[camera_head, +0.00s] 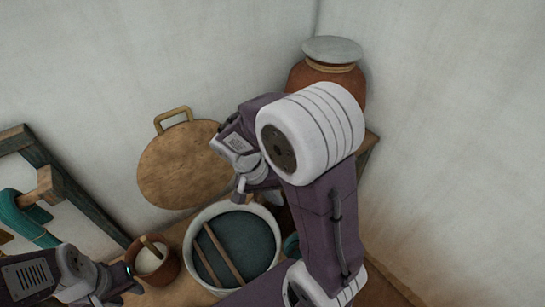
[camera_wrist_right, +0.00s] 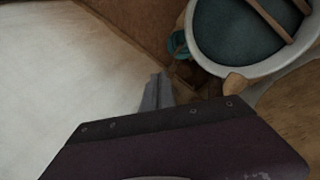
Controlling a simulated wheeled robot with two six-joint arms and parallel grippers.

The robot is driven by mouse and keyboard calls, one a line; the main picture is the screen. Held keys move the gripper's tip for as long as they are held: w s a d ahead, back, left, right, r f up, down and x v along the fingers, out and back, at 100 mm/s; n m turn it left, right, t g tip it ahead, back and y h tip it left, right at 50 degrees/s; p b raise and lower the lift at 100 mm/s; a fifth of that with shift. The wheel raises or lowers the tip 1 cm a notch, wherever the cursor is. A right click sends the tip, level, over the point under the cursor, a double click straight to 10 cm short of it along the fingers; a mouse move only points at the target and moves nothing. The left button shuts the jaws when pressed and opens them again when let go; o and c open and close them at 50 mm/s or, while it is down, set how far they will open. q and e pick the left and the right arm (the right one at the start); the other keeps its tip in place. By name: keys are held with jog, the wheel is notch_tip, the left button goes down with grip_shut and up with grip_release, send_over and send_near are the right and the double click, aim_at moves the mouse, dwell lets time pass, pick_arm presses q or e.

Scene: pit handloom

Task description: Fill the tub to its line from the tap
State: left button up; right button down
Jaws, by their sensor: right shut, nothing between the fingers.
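A round white-rimmed tub (camera_head: 195,228) holds dark blue-green contents, with wooden sticks across its top. It also shows at the upper right of the right wrist view (camera_wrist_right: 225,72). I cannot make out a fill line. No tap can be made out clearly; my right arm hides much of the area below the lidded clay jar (camera_head: 298,76). My right gripper (camera_head: 241,190) is shut and empty, above the tub's far rim; its fingers (camera_wrist_right: 157,92) show in the wrist view. My left gripper (camera_head: 133,279) is near the small brown pot; its jaw opening is unclear.
The small brown pot (camera_head: 166,270) holds something white and a stick. A round wooden board with a handle (camera_head: 178,165) leans on the wall. A small teal vessel (camera_wrist_right: 176,44) stands beside the tub. A wooden frame (camera_head: 80,200) is at left. Walls close the back and right.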

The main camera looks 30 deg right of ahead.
jog(key=w+f+m+t+h+b, duration=0.2)
jog(key=w+m+h+b, duration=1.1)
jog(key=w, duration=0.5)
jog(key=d+f+n+y+p, duration=0.1)
jog(key=d+f+n, duration=0.1)
jog(key=d, duration=1.1)
jog(key=shift+s+d+f, duration=0.35)
jog(key=shift+s+d, duration=0.05)
